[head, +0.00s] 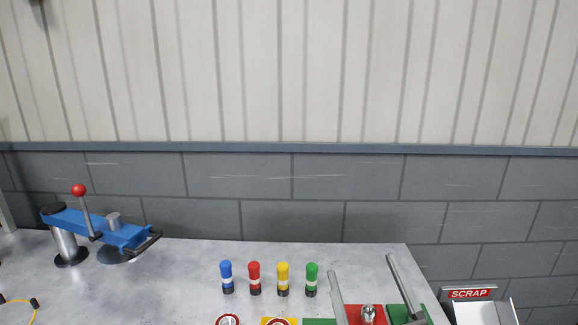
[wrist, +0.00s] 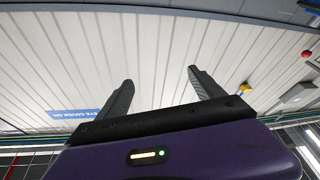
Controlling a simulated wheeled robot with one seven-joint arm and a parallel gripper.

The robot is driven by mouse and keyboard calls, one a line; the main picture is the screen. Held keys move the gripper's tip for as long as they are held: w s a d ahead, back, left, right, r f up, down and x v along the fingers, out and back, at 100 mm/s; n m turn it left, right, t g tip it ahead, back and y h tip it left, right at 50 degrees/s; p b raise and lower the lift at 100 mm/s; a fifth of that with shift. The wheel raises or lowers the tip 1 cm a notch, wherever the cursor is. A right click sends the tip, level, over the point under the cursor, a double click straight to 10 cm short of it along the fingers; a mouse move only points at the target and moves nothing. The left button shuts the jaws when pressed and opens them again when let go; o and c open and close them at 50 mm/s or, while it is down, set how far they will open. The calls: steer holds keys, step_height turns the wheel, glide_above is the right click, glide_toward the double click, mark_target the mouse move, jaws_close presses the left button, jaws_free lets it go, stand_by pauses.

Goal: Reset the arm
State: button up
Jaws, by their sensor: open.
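My gripper (wrist: 160,88) shows in the wrist view with its two dark fingers spread well apart. Nothing is between them. Behind the fingers is a pale ribbed wall, with a blue sign (wrist: 73,114) that appears upside down at the left. The purple gripper body fills the bottom of that view, with a small lit indicator. I cannot make out the gripper in the head view.
A grey bench (head: 180,280) carries a blue lever tool (head: 95,228) at left and blue (head: 226,277), red (head: 254,278), yellow (head: 283,279) and green (head: 311,280) markers. Grey bars (head: 404,285) rise near coloured pads. A SCRAP bin (head: 487,312) stands at right.

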steer(key=s+d+f+m+g+h, duration=0.1)
steer(key=s+f, duration=0.5)
steer(key=s, duration=0.6)
steer(key=s+d+f+m+g+h, duration=0.1)
steer(key=s+d+f+m+g, duration=0.1)
steer(key=s+f, duration=0.5)
steer(key=s+d+f+m+g+h, duration=0.1)
steer(key=s+d+f, duration=0.4)
steer(key=s, duration=1.2)
steer(key=f+m+g, duration=0.1)
steer(key=g, duration=0.1)
steer(key=shift+f+g, duration=0.35)
steer(key=shift+g, duration=0.05)
